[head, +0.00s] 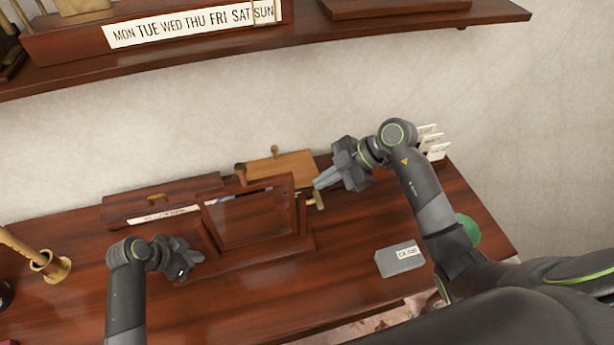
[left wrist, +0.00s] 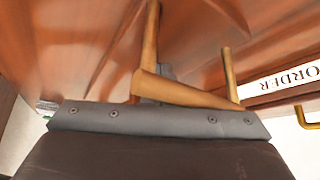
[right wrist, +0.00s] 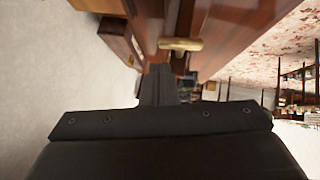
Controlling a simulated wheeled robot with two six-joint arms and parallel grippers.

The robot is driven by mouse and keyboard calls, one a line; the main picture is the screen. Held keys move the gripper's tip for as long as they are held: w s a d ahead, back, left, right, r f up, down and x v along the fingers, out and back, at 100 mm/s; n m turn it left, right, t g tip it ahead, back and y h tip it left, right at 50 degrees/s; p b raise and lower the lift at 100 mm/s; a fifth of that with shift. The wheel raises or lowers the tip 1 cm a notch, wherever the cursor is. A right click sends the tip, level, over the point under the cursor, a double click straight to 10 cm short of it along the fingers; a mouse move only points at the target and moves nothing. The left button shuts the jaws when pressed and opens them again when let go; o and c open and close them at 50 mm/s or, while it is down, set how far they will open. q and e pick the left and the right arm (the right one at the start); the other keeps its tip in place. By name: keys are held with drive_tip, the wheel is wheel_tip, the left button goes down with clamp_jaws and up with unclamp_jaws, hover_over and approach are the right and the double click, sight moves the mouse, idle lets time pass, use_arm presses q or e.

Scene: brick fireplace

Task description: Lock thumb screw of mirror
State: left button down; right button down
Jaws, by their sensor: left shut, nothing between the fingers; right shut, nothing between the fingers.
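The mirror (head: 250,218) stands on the wooden desk in a dark reddish-brown tilting frame. A brass thumb screw (head: 318,198) sticks out on the frame's right side. It also shows in the right wrist view (right wrist: 180,45), lying crosswise beside the wood, just beyond my fingertips. My right gripper (head: 317,184) is shut and empty, close to this screw; I cannot tell whether it touches. My left gripper (head: 198,257) is shut and empty, low at the mirror's left front. Brass bars (left wrist: 180,90) show close to its fingers in the left wrist view; I cannot tell what they belong to.
A long drawer box (head: 160,200) and a light wooden box (head: 283,167) stand behind the mirror. A grey labelled box (head: 400,260) lies at the right, near a green object (head: 469,229). A brass holder (head: 50,266) stands left. A shelf (head: 200,58) overhangs the back.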

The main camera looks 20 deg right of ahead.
drive_tip(key=a+r+v, duration=0.1)
drive_tip(key=r+v, duration=0.1)
drive_tip(key=v, duration=1)
drive_tip(key=shift+w+a+r, duration=0.2)
drive_tip(key=shift+w+a, duration=0.1)
drive_tip(key=shift+w, duration=0.1)
drive_tip(key=c, duration=1.9)
unclamp_jaws()
drive_tip(key=shift+r, duration=0.1)
drive_tip(key=shift+c, duration=0.2)
drive_tip(key=shift+o, duration=1.1)
drive_tip(key=shift+s, duration=0.1)
drive_tip(key=shift+o, duration=1.2)
drive_tip(key=s+a+f+n+t+y, duration=0.2)
drive_tip(key=s+a+f+n+y, duration=0.1)
drive_tip(key=a+f+n+y, duration=0.2)
drive_tip(key=shift+s+a+n+y, duration=0.25)
drive_tip(key=shift+a+n+y, duration=0.4)
drive_tip(key=shift+a, duration=0.35)
drive_tip(key=m+t+h, duration=0.3)
drive_tip(key=t+h, duration=0.5)
drive_tip(key=t, duration=0.5)
approach(314, 194)
drive_tip(key=shift+n, duration=0.35)
drive_tip(key=x, duration=1)
drive_tip(key=shift+f, duration=0.3)
